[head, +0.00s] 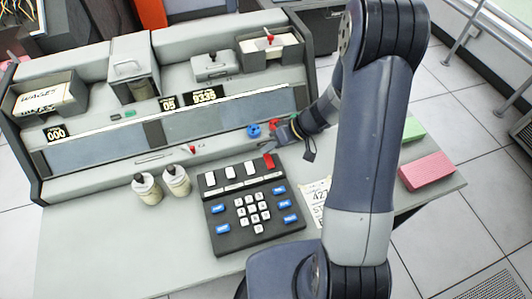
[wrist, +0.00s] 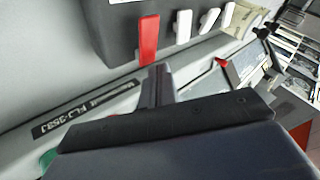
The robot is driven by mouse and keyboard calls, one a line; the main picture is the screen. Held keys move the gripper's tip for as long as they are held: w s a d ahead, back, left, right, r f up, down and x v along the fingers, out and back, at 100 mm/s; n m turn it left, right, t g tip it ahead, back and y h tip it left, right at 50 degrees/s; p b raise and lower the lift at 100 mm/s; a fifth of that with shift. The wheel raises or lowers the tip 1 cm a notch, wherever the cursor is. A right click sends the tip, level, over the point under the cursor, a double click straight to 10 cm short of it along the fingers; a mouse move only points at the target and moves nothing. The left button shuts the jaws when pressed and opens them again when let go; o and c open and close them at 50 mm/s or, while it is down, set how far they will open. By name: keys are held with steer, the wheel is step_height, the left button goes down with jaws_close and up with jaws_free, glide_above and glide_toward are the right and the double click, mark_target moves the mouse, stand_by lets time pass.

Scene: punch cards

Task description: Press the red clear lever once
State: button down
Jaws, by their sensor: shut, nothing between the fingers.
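The red clear lever (head: 269,161) stands at the right end of a row of white levers on the dark keypad console. In the wrist view the red lever (wrist: 149,38) is at upper middle, just beyond my fingertips. My gripper (head: 279,141) is shut and empty, at the console's far side behind the red lever. In the wrist view my closed fingers (wrist: 158,72) point towards the lever's lower end. I cannot tell whether they touch it.
White levers (head: 230,172) stand beside the red one. Blue and white keys (head: 252,213) lie in front. Two jars (head: 147,189) stand left of the console. A blue knob (head: 253,131) is near my gripper. Pink (head: 427,171) and green (head: 413,128) blocks lie right of my arm.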

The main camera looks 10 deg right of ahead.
steer(key=shift+s+f+b, duration=0.35)
steer(key=shift+f+b, duration=0.5)
steer(key=shift+b, duration=0.2)
stand_by(0.9)
steer(key=shift+r, duration=0.95)
steer(key=shift+w+r+p, duration=0.1)
steer(key=shift+w+p, duration=0.05)
steer(key=shift+p, duration=0.15)
steer(key=r, duration=0.1)
steer(key=r+p, duration=0.1)
steer(key=r, duration=0.1)
steer(key=r+p, duration=0.1)
steer(key=r, duration=0.1)
steer(key=shift+w, duration=0.35)
